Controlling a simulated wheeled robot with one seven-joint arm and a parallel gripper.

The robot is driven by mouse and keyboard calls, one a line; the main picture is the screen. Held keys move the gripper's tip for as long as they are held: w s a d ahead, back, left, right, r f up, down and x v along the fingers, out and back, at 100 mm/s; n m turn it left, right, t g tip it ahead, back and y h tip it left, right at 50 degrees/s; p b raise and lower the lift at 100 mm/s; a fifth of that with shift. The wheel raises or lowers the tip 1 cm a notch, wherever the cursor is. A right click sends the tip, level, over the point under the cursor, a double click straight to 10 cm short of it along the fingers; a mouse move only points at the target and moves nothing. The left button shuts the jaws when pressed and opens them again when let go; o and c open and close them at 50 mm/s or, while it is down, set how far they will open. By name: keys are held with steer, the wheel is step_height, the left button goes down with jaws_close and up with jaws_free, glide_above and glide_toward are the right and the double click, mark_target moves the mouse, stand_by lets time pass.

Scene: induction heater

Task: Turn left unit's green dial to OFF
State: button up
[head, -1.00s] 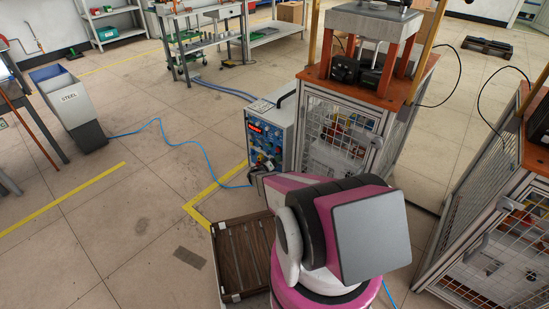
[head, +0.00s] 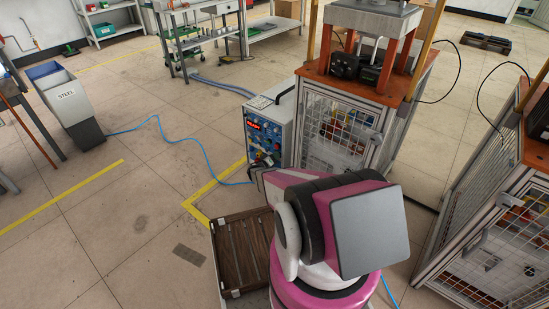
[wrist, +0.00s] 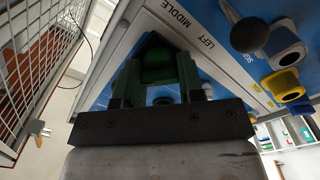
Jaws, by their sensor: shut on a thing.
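The heater unit (head: 268,128) stands on the floor at the middle of the head view, with a blue front panel, a red display and several knobs. Its panel (wrist: 208,22) fills the top of the wrist view, with the words LEFT and MIDDLE printed at an angle. My gripper (wrist: 159,78) is at this panel, its two dark fingers either side of the green dial (wrist: 157,66), shut on it. The dial's pointer and its OFF mark are not readable. In the head view my arm hides the gripper's tips.
A black ball-ended knob (wrist: 250,34) and blue, yellow and grey knobs lie right of my gripper. A wire-mesh cage (head: 340,125) stands right beside the unit. A brown slatted crate (head: 240,255) is on the floor. A blue cable (head: 175,150) runs left to the STEEL bin (head: 72,105).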

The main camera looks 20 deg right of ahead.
steer(key=n, duration=0.8)
steer(key=shift+f+n, duration=0.1)
steer(key=shift+n, duration=0.2)
steer(key=n, duration=0.4)
steer(key=shift+n, duration=2.3)
steer(key=o, duration=0.9)
steer(key=shift+a, duration=0.15)
